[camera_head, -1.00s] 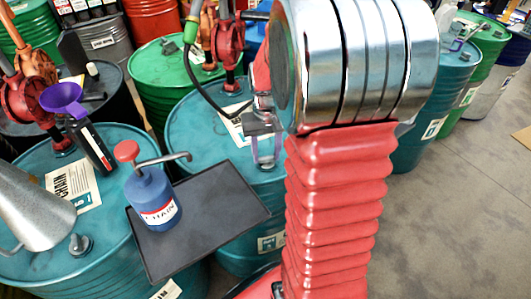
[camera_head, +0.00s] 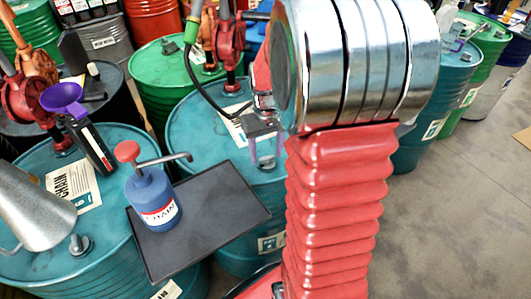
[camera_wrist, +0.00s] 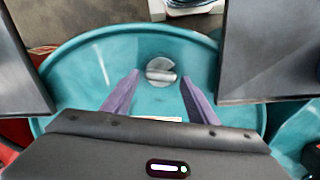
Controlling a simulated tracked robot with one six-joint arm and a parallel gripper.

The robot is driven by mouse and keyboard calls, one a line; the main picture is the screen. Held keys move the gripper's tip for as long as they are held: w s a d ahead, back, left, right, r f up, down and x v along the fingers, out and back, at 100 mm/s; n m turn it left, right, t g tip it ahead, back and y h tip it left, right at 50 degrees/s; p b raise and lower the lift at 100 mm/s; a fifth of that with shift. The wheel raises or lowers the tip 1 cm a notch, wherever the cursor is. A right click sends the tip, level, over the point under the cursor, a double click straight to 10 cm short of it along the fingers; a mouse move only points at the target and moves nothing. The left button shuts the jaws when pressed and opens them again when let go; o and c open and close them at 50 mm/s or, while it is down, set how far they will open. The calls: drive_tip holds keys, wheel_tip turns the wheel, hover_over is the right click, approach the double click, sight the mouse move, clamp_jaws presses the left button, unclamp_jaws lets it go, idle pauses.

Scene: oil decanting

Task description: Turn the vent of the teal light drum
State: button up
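The vent (camera_wrist: 161,70) is a round grey metal cap with a raised bar across it. It sits near the far rim of a teal drum (camera_wrist: 85,65) in the wrist view. My gripper (camera_wrist: 160,80) is open above the drum top, its two purple fingers apart, one on each side of the vent and nearer the camera. In the head view my gripper (camera_head: 266,162) points down over the right part of the middle teal drum (camera_head: 190,115). The vent is not clear there. I cannot read the drum's label.
A black tray (camera_head: 235,185) with a blue pump can (camera_head: 153,195) sits left of my gripper. A red pump (camera_head: 228,45) with a hose stands behind it.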

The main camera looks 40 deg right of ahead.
sight(267, 156)
drive_tip(key=shift+o, duration=0.6)
wheel_tip(267, 156, up, 14)
drive_tip(key=shift+f, duration=0.15)
idle(0.6)
drive_tip(key=s+a+n+t, duration=0.1)
drive_tip(key=s+a+t, duration=0.1)
drive_tip(key=s+a, duration=0.4)
drive_tip(key=s+a+r+n+t, duration=0.1)
drive_tip(key=s+a, duration=0.5)
drive_tip(key=a, duration=0.8)
drive_tip(key=n+t, duration=0.1)
drive_tip(key=t, duration=0.1)
drive_tip(key=shift+a+r+t, duration=0.2)
drive_tip(key=shift+a+t, duration=0.05)
drive_tip(key=shift+t, duration=0.05)
